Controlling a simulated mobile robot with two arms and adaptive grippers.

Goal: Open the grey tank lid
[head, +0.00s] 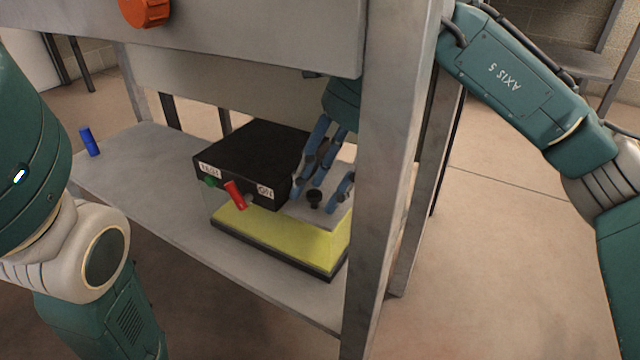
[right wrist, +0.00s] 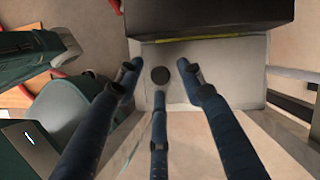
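The tank (head: 285,238) holds yellow liquid and stands on the grey shelf, with a black box (head: 262,158) over its left and back part. The grey lid (head: 322,212) covers its front right part and looks flat and closed. A small black knob (head: 314,198) stands up from the lid; in the right wrist view the knob (right wrist: 160,75) shows as a dark disc. My right gripper (head: 322,190) is over the lid, its three blue fingers spread around the knob. In the right wrist view the fingers (right wrist: 158,78) are open, with gaps to the knob. My left gripper is out of view.
A red switch (head: 235,194) and a green button (head: 209,182) are on the box's front. A grey post (head: 380,180) stands close right of the tank, and an upper grey panel (head: 250,35) hangs above.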

